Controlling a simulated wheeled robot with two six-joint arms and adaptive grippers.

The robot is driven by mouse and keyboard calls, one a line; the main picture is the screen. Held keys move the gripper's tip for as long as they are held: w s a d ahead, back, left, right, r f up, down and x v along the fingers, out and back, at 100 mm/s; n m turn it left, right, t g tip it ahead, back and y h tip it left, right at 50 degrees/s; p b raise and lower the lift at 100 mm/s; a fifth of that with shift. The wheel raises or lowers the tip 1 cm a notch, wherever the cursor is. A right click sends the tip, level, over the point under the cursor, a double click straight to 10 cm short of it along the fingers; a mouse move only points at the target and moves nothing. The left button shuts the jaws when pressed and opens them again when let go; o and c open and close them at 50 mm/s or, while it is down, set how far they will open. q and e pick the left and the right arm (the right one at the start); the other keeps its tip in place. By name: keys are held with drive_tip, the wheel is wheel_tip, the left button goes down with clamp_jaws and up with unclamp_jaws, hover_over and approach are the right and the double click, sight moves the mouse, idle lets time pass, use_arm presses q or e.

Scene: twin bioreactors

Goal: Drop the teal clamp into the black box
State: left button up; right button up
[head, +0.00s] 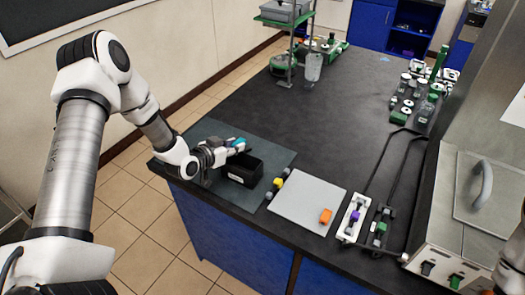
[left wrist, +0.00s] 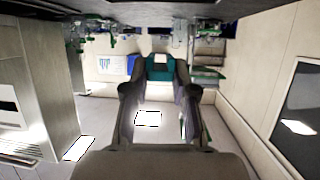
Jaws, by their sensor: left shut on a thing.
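My left gripper (head: 232,146) is shut on the teal clamp (head: 238,143). In the left wrist view the teal clamp (left wrist: 160,70) sits between the two fingertips, with a small pale patch on it. The black box (head: 243,169) is an open, dark box on the dark mat near the left end of the bench. In the head view the gripper and clamp show just above the box's upper left rim. How high the clamp is above the box is hard to tell. The inside of the box is too dark to see. My right gripper is not in view.
A yellow piece (head: 278,183) lies right of the box. A light grey plate (head: 300,198) carries an orange piece (head: 325,216). Holders with purple (head: 354,216) and green (head: 381,227) pieces stand farther right. The bench middle (head: 310,125) is clear; glassware stands at the back.

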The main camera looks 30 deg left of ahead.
use_arm(q)
drive_tip(key=f+b, duration=0.2)
drive_tip(key=f, duration=0.1)
drive_tip(key=a+f+b, duration=0.1)
drive_tip(key=f+b, duration=0.2)
drive_tip(key=shift+s+a+f, duration=0.1)
drive_tip(key=shift+a+f, duration=0.05)
drive_tip(key=shift+a, duration=0.05)
drive_tip(key=shift+d, duration=0.1)
drive_tip(key=o, duration=0.9)
